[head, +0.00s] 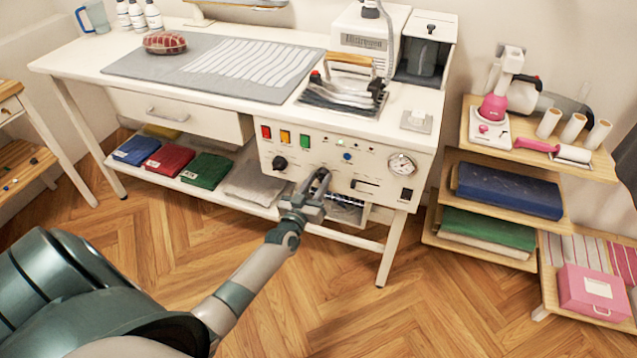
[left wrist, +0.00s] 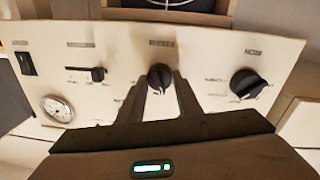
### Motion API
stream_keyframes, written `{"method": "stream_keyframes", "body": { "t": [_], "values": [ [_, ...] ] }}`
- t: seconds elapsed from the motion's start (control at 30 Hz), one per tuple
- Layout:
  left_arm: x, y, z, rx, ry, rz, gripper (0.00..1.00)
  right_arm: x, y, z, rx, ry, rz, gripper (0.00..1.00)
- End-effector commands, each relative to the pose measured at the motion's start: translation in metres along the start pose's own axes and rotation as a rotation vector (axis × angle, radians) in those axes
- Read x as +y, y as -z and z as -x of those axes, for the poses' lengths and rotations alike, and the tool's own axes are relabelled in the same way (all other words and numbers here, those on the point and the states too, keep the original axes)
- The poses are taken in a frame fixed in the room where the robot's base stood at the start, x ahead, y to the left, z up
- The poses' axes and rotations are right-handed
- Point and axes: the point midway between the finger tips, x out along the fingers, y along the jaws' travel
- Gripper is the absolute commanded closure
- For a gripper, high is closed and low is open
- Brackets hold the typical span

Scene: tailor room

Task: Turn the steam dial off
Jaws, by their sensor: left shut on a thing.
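The white control panel (head: 345,155) is on the front of the ironing station. My left gripper (head: 322,176) reaches its lower middle. In the left wrist view, my left gripper (left wrist: 160,88) is shut on a small black middle dial (left wrist: 160,74), one finger on each side. The dial's label is too blurred to read for sure. A larger black dial (left wrist: 247,84) is to its right and is untouched; it also shows left of the gripper in the head view (head: 280,163). In the head view, the gripper hides the held dial. My right gripper is not in view.
A slider (left wrist: 97,74), a rocker switch (left wrist: 27,63) and a round gauge (left wrist: 58,108) sit left of the held dial in the wrist view. The iron (head: 345,88) rests above the panel. A shelf (head: 500,265) stands at right; the wooden floor in front is clear.

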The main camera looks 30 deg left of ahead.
Motion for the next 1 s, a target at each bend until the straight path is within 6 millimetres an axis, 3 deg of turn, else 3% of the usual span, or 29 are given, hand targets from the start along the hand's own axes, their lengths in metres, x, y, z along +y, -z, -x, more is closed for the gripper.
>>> {"method": "stream_keyframes", "body": {
  "t": [0.6,1.0],
  "values": [
    [-0.001,-0.003,0.001,0.034,0.007,0.532,0.91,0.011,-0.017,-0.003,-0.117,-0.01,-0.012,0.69],
    [-0.001,-0.003,0.001,0.041,0.008,0.652,0.91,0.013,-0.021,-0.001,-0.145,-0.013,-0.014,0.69]
  ]
}}
